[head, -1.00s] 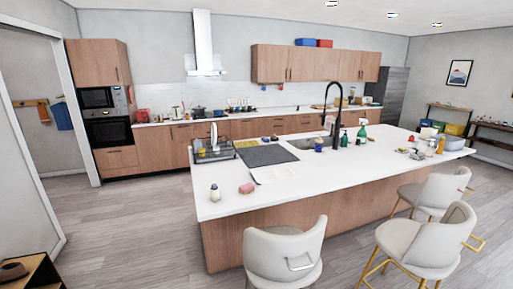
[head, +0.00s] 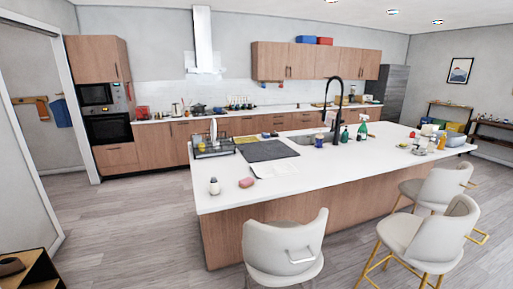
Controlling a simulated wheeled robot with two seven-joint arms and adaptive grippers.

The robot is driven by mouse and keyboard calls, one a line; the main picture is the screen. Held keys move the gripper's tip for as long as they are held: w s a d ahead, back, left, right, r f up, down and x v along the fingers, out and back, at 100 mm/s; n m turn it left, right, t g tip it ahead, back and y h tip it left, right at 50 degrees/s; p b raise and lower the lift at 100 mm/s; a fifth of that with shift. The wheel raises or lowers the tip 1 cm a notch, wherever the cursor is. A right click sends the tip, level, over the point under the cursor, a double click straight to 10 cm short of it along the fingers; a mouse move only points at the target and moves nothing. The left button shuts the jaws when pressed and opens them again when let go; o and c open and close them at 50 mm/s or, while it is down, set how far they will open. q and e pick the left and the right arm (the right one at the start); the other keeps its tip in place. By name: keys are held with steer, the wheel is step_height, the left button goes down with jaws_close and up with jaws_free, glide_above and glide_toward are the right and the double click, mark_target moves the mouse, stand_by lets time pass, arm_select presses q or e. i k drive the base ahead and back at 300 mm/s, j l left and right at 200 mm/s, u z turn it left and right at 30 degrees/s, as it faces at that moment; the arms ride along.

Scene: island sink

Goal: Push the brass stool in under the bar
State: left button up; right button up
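The brass stool (head: 418,241) stands at the lower right, with a pale seat and back, gold legs and a gold handle (head: 480,237) on its back. It is on the near side of the island bar (head: 325,178), out from the bar's front panel, with its back turned away from the bar. Its seat appears clear of the overhanging top. Neither my left nor my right gripper is in view, so I cannot see whether they are open or shut.
A pale stool with a silver handle (head: 286,249) stands at the lower middle, close to the bar. Another pale stool (head: 436,188) stands just behind the brass one. Open wood floor (head: 130,225) lies left of the island. A small shelf (head: 32,265) is at the lower left.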

mark_target(432, 244)
steer(key=z, duration=1.55)
